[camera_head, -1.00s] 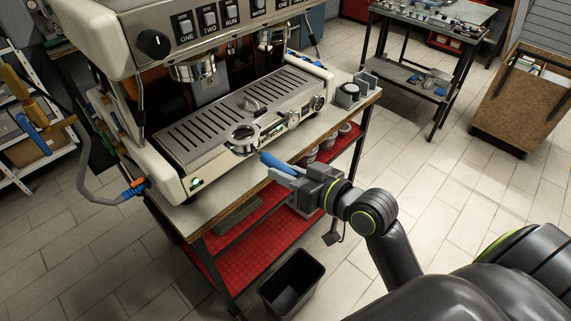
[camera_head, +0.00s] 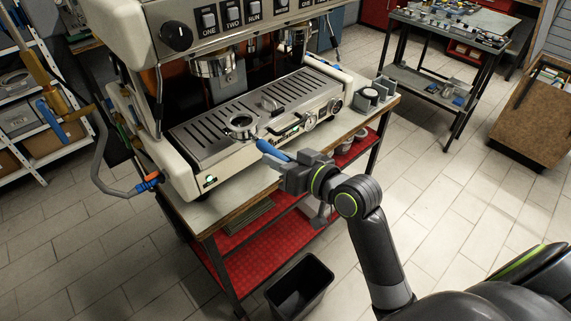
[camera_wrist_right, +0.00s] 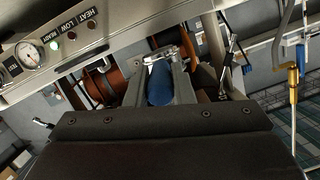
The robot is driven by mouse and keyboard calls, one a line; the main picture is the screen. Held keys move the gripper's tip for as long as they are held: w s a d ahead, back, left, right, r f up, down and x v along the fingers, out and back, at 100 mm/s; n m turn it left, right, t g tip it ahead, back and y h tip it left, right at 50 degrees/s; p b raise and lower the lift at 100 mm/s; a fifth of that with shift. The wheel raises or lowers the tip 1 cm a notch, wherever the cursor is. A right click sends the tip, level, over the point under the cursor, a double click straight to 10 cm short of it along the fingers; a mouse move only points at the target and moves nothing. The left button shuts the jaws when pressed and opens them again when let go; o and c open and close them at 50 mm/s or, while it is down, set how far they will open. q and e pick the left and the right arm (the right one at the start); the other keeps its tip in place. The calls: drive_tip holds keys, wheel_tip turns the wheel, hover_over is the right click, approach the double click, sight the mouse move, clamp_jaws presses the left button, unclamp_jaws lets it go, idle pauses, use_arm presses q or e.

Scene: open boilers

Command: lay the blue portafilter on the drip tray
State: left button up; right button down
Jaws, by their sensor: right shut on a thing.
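The blue portafilter has a round metal basket (camera_head: 240,126) and a blue handle (camera_head: 271,151). My right gripper (camera_head: 286,163) is shut on the handle from the front right. The blue handle also shows between the fingers in the right wrist view (camera_wrist_right: 160,90). The basket is over the front left part of the slotted drip tray (camera_head: 312,84) of the espresso machine. I cannot tell whether it touches the tray. The handle sticks out past the tray's front edge toward me. My left gripper is not in view.
The machine's front panel (camera_head: 209,182) lies just under the handle. A group head (camera_head: 212,64) hangs above the tray behind the basket. A black bin (camera_head: 300,288) is on the floor.

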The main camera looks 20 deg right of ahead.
drive_tip(key=shift+r+b+x, duration=0.1)
drive_tip(key=shift+b+x, duration=0.3)
drive_tip(key=shift+x, duration=0.75)
drive_tip(key=shift+r+b+x, duration=0.15)
drive_tip(key=shift+b+x, duration=0.25)
drive_tip(key=shift+x, duration=0.75)
drive_tip(key=b+x, duration=0.1)
drive_tip(key=x, duration=0.2)
drive_tip(key=b+x, duration=0.1)
drive_tip(key=shift+w+d+f+b, duration=0.25)
drive_tip(key=shift+f+b, duration=0.1)
drive_tip(key=shift+f, duration=0.1)
drive_tip(key=c, duration=1.2)
unclamp_jaws()
drive_tip(key=shift+s, duration=0.1)
drive_tip(key=shift+o, duration=0.2)
drive_tip(key=p, duration=0.3)
approach(265, 150)
drive_tip(key=s+d+f, duration=0.1)
drive_tip(key=d, duration=0.1)
drive_tip(key=shift+s+f, duration=0.3)
drive_tip(key=shift+s, duration=0.05)
